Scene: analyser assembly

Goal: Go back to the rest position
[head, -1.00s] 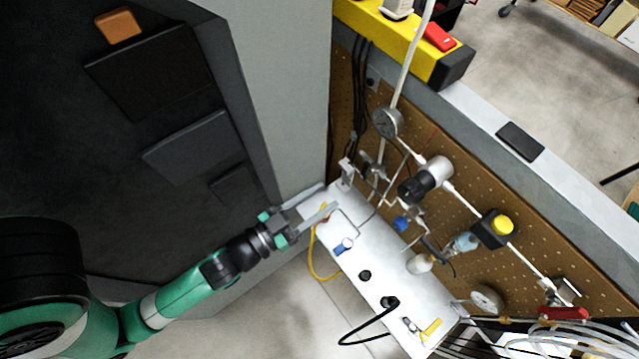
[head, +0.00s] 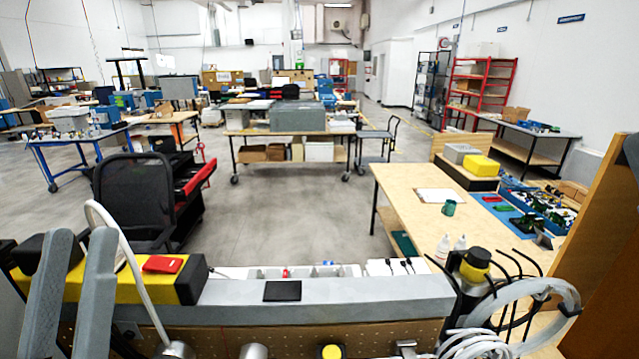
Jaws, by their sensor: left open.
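My left gripper (head: 82,242) shows in the lower left corner of the head view. Its two long grey fingers point up, apart, with nothing between them. They stand in front of the left end of a yellow and black bar (head: 130,286). I cannot tell whether they touch it. The rest of my left arm is out of the picture. My right gripper does not show.
A grey ledge (head: 350,303) runs above a pegboard (head: 290,334) along the bottom, with a red item (head: 163,264) and a black flat item (head: 282,291) nearby. White coiled tubes (head: 510,300) stand at the lower right. A black chair (head: 140,205) and wooden workbench (head: 400,190) stand beyond.

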